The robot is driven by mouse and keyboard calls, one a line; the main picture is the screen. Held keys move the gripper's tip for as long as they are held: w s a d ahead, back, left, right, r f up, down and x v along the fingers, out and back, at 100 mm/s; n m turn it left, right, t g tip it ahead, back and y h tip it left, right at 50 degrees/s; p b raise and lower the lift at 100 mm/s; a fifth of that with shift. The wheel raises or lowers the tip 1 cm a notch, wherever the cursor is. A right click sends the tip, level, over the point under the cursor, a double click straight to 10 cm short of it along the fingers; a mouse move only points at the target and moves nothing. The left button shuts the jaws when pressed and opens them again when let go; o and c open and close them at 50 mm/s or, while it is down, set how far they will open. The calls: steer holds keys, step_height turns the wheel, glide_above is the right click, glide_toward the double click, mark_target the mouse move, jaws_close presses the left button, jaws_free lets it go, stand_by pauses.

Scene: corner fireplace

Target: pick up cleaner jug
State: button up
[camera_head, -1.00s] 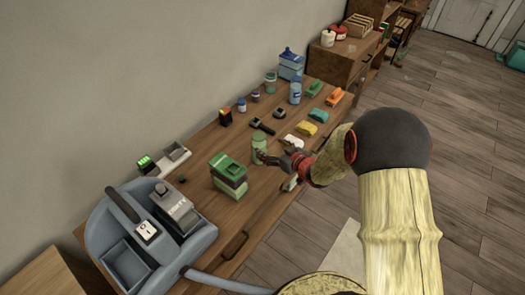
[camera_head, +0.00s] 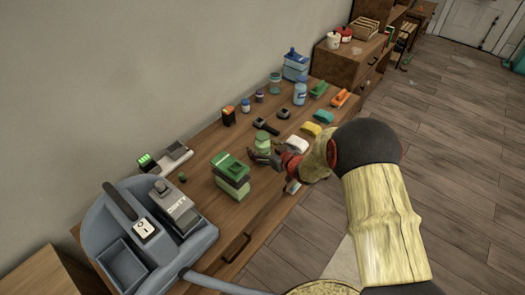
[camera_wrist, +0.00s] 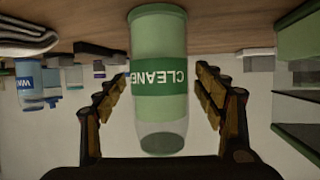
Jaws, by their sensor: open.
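The cleaner jug (camera_wrist: 160,80) is a green cylinder with a "CLEANER" label. In the wrist view it appears upside down, between the two open fingers of my gripper (camera_wrist: 163,105), with a gap at each side. In the head view the cleaner jug (camera_head: 262,142) stands on the wooden table, just right of a green box. My gripper (camera_head: 262,157) reaches it from the right, and its fingers partly cover the jug's lower part.
The green box (camera_head: 232,174) stands close on the jug's left. A white folded cloth (camera_head: 297,144) lies to the right. A black tool (camera_head: 266,127) lies behind. A blue-grey machine (camera_head: 150,240) fills the table's near left end. Several bottles and coloured items stand farther back.

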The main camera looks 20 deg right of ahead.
steer(key=shift+r, duration=0.1)
steer(key=c, duration=1.7)
